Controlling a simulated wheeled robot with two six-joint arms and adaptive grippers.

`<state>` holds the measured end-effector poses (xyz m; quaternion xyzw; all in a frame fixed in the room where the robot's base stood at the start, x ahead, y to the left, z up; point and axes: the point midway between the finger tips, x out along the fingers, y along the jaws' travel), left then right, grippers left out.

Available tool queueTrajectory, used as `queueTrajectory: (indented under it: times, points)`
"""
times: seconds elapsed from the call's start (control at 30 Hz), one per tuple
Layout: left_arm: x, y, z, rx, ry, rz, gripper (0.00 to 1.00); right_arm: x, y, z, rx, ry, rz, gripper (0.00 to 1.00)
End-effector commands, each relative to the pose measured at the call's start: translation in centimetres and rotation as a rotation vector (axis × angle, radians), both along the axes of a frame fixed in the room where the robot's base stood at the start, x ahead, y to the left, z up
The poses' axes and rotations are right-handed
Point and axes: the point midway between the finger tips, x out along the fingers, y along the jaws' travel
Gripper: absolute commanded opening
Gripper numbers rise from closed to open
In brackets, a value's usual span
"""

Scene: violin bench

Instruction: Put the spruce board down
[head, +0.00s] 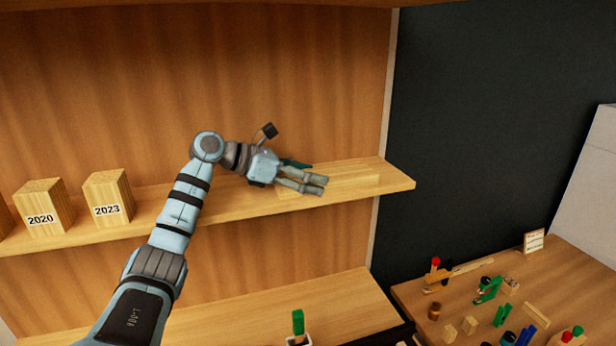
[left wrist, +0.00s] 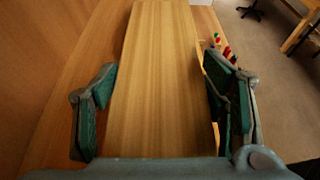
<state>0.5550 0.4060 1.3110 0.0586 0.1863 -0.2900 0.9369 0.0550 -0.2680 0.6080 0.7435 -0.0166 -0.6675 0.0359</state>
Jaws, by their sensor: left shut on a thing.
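The spruce board (head: 348,181) is a pale, flat wooden board at the right part of the upper shelf, low over its surface or lying on it; I cannot tell which. In the left wrist view the board (left wrist: 155,85) runs lengthwise away from me between the two green-padded fingers. My left gripper (head: 318,186) is shut on the board, with one finger at each long side. Its arm comes in from the left and hides the board's near end in the head view. My right gripper is not in view.
The shelf (head: 240,203) also carries wooden blocks marked 2020 (head: 44,205) and 2023 (head: 107,198) at the left. The shelf ends just right of the board. A lower shelf (head: 350,310) and a cluttered bench (head: 415,295) lie below.

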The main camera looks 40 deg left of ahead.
Motion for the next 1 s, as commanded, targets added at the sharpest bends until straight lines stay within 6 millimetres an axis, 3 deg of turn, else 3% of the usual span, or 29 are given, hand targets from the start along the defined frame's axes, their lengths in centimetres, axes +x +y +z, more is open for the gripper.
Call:
queueTrajectory:
  times: [0.23,0.27,0.37,0.77,1.0]
  points:
    - [0.0,0.0,-0.2,0.000,-0.001,0.000,0.31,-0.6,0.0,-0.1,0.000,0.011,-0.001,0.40]
    - [0.0,0.0,-0.2,0.000,0.000,0.000,0.69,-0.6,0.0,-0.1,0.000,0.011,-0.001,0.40]
    - [0.1,0.0,-0.2,0.000,0.000,-0.001,0.85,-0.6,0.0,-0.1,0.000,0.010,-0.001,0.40]
    - [-0.1,0.1,0.3,0.001,-0.001,0.001,0.86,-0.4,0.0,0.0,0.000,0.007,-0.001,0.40]
    - [-3.9,2.8,1.9,0.003,-0.001,0.003,0.86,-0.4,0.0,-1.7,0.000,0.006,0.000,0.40]
